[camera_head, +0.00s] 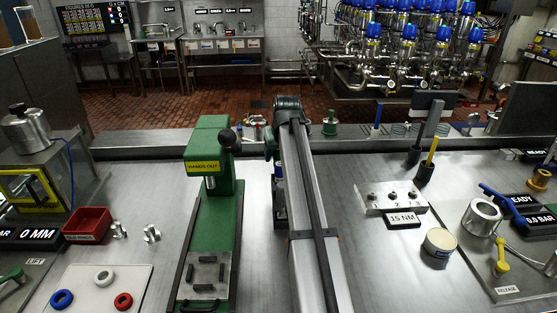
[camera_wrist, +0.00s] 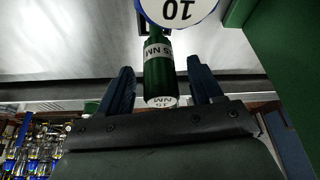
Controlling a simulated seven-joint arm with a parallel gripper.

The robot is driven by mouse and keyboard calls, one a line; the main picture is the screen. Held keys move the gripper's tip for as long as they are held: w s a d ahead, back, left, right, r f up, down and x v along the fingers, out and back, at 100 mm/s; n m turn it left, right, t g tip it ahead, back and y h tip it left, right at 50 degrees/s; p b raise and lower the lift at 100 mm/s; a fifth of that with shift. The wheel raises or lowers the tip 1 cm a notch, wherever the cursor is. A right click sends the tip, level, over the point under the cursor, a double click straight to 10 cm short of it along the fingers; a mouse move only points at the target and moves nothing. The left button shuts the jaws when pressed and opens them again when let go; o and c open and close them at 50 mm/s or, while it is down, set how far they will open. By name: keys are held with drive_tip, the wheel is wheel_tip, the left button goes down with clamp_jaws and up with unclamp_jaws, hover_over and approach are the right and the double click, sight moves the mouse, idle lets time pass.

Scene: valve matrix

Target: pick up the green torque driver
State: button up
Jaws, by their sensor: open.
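The green torque driver (camera_wrist: 157,75) shows in the wrist view, with a pale band and a white end face that both read 15 NM. My gripper (camera_wrist: 161,72) is open, with one dark blue finger on each side of the driver. Gaps show between the driver and both fingers. The driver's far end is hidden behind a round white face marked 10 (camera_wrist: 180,10). In the head view my own arm covers the middle of the bench, and I cannot make out the driver there.
A green press (camera_head: 212,190) marked HANDS OUT stands just left of my arm. To the right are a metal block with a 15 NM sign (camera_head: 403,219) and a round tin (camera_head: 439,243). A red bin (camera_head: 88,225) sits at left. Bare bench lies right of my arm.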

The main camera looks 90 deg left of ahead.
drive_tip(key=shift+x, duration=0.85)
drive_tip(key=shift+c, duration=0.4)
clamp_jaws()
